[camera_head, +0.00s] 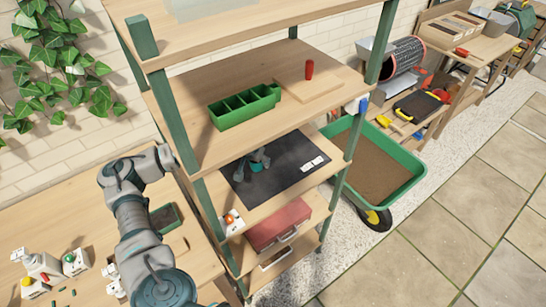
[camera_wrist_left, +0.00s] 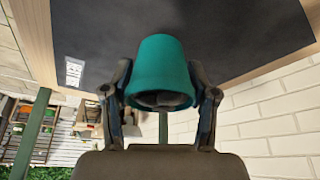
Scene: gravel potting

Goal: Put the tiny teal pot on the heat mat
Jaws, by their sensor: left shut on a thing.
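The tiny teal pot (camera_head: 261,157) is at the middle shelf of the rack, over the dark heat mat (camera_head: 287,152). In the left wrist view the teal pot (camera_wrist_left: 162,62) fills the space between the two fingers. My left gripper (camera_head: 249,166) is shut on it, one finger on each side. The dark mat (camera_wrist_left: 240,30) lies behind the pot in that view. I cannot tell whether the pot touches the mat. My right gripper is not in view.
A green divided tray (camera_head: 245,108) and a wooden board with a red object (camera_head: 309,70) are on the shelf above. Rack posts (camera_head: 175,125) stand close to my left arm. A white label (camera_head: 313,163) lies on the mat's right part. Much of the mat is bare.

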